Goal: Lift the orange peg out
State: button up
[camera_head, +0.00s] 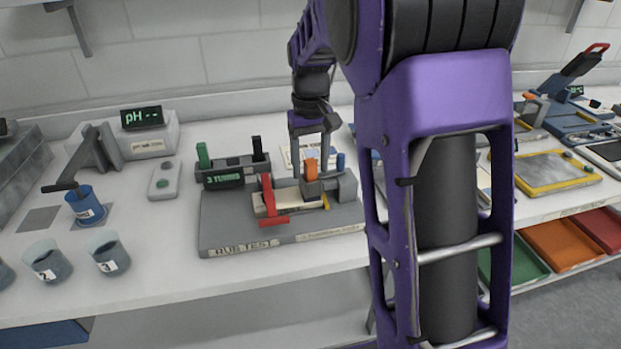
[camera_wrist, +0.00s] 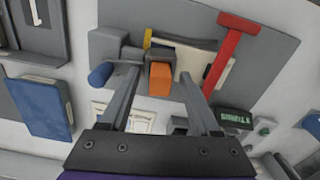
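The orange peg (camera_head: 311,166) stands upright in a grey block on the rub test rig (camera_head: 222,236). In the wrist view the orange peg (camera_wrist: 160,79) shows between my two fingers, with a visible gap on each side. My gripper (camera_wrist: 160,72) is open and empty, its fingers pointing toward the rig on either side of the peg. In the head view my gripper (camera_head: 312,140) hangs over the rig just behind the peg. I cannot tell how far the fingertips reach down beside it.
A green handle (camera_head: 203,155) and a black handle (camera_head: 257,149) rise at the rig's back left. Beakers (camera_head: 107,254) stand on the left of the bench. My purple arm hides part of the right side.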

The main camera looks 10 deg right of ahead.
grip_shut()
notch_tip(320, 180, up, 10)
jog(key=shift+p, duration=0.95)
notch_tip(320, 180, up, 8)
jog(key=p, duration=0.3)
jog(key=shift+f+p, duration=0.2)
jog(key=shift+p, duration=0.1)
dwell(0.5)
